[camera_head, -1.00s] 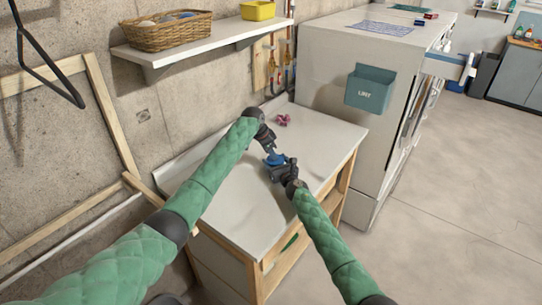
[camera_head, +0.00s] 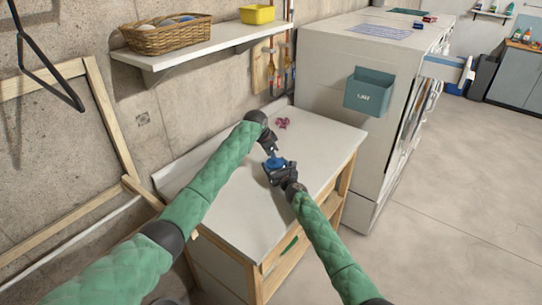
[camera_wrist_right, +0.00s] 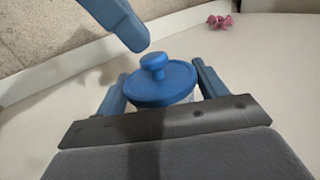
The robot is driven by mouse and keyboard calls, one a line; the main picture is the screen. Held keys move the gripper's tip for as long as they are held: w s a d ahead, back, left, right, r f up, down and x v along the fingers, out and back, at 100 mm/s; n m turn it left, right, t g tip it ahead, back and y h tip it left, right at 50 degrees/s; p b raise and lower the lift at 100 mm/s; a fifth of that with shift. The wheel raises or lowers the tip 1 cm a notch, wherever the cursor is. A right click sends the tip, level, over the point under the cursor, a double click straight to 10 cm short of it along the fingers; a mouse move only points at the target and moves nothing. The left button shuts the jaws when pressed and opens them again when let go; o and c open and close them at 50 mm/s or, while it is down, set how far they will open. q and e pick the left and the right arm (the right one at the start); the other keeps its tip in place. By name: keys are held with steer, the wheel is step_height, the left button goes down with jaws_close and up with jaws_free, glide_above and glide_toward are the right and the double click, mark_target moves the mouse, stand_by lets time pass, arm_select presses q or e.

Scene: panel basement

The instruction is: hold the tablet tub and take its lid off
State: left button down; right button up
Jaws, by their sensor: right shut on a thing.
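The tablet tub is mostly hidden; a pale bit of its wall (camera_wrist_right: 190,99) shows under the lid in the right wrist view. The round blue lid (camera_wrist_right: 172,84) with a knob on top sits on the tub; in the head view it is a small blue shape (camera_head: 277,163) over the counter. My right gripper (camera_wrist_right: 160,92) is shut on the tub, a finger on each side below the lid. My left gripper (camera_head: 271,151) is just above the lid. Its blue fingertip (camera_wrist_right: 134,38) is close to the knob, apparently apart from it. I cannot tell its opening.
The pale counter (camera_head: 238,205) is mostly clear around the tub. A small pink thing (camera_head: 282,123) lies near its back edge. A shelf (camera_head: 200,45) with a wicker basket (camera_head: 167,33) is on the wall. A white appliance (camera_head: 326,75) stands to the right.

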arm_select(q)
steer(key=shift+f, duration=0.3)
arm_select(e)
steer(key=shift+f, duration=0.1)
arm_select(q)
steer(key=shift+r, duration=0.15)
steer(key=shift+r+g+h, duration=0.3)
steer(key=shift+r+g, duration=0.1)
steer(key=shift+g, duration=0.4)
steer(key=shift+a, duration=0.1)
steer(key=c, duration=1.7)
jaws_free()
steer(key=shift+r, duration=0.1)
steer(key=v, duration=1.1)
steer(key=shift+s+a+r, duration=0.15)
steer(key=shift+a+r, duration=0.05)
steer(key=shift+r, duration=0.15)
